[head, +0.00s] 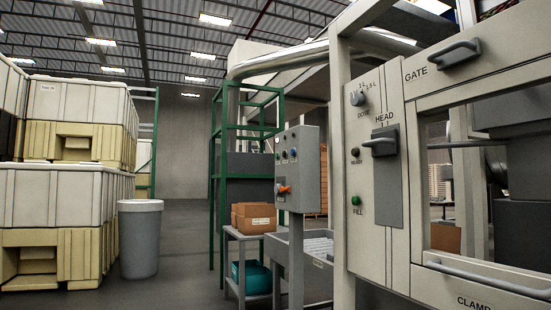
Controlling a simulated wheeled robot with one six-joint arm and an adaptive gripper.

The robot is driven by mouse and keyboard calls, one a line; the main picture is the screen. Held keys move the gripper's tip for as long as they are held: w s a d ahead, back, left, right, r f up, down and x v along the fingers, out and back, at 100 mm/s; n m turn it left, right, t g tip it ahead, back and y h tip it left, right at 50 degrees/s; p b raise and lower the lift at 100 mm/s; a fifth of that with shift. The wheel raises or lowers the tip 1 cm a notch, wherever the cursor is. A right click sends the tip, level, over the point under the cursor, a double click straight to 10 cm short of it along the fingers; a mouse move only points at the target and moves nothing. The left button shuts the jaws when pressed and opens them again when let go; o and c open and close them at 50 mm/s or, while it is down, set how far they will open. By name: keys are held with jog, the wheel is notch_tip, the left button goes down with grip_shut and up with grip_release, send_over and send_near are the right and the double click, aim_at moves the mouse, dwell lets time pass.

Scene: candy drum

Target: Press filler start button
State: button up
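The filler's light grey control panel (378,230) stands at the right in the head view. A green button (356,200) labelled FILL sits low on the panel's left strip. Above it is a dark round lamp or button (355,152) with a small label that looks like READY. Higher up is a DOSE knob (359,99), and a HEAD lever (384,142) is beside it. My gripper does not show in this view.
A GATE handle (455,54) and a lower bar handle (486,281) stick out at the right. A separate grey control box (298,168) on a post stands left of the filler. A grey bin (140,240) and stacked crates (62,185) stand left; floor between is clear.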

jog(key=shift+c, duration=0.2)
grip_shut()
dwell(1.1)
